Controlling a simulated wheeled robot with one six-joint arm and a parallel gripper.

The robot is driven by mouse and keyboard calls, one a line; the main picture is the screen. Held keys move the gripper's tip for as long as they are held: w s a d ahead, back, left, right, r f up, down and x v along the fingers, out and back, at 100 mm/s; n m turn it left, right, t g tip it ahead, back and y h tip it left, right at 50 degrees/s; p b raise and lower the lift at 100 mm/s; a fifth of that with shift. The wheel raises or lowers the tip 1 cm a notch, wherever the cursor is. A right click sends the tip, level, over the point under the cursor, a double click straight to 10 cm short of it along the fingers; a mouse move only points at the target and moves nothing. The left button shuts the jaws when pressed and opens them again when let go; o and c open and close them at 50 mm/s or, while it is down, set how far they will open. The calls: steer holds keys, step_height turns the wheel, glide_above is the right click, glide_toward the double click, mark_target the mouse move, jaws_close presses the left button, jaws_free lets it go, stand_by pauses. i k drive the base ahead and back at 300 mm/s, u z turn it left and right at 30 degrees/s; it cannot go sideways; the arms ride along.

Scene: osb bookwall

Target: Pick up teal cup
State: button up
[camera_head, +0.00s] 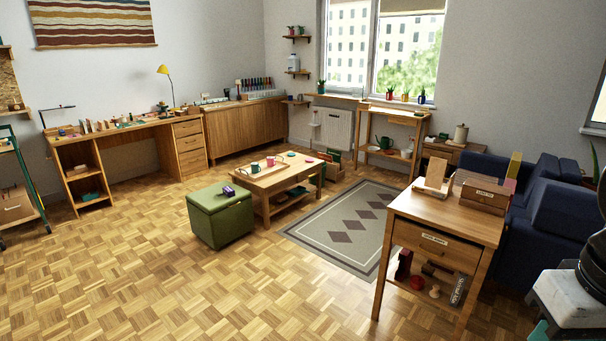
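A small teal cup (255,168) stands on the low wooden coffee table (262,182) in the middle distance, near the table's left end. A pink cup (270,161) stands close to its right. The cup is small in this view, so its handle and rim are hard to make out. My gripper is not in view. Dark and white parts at the lower right edge look like my own body, and no fingertips show there.
A green ottoman (222,217) stands against the coffee table's near left side. A grey rug (335,245) lies to the right. A wooden side table (447,219) and navy sofa (553,213) fill the right. The parquet floor (150,275) in front is clear.

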mark_target(256, 169)
steer(key=u, duration=0.45)
steer(key=i, duration=2.5)
steer(key=u, duration=0.35)
steer(key=i, duration=3.35)
steer(key=z, duration=0.2)
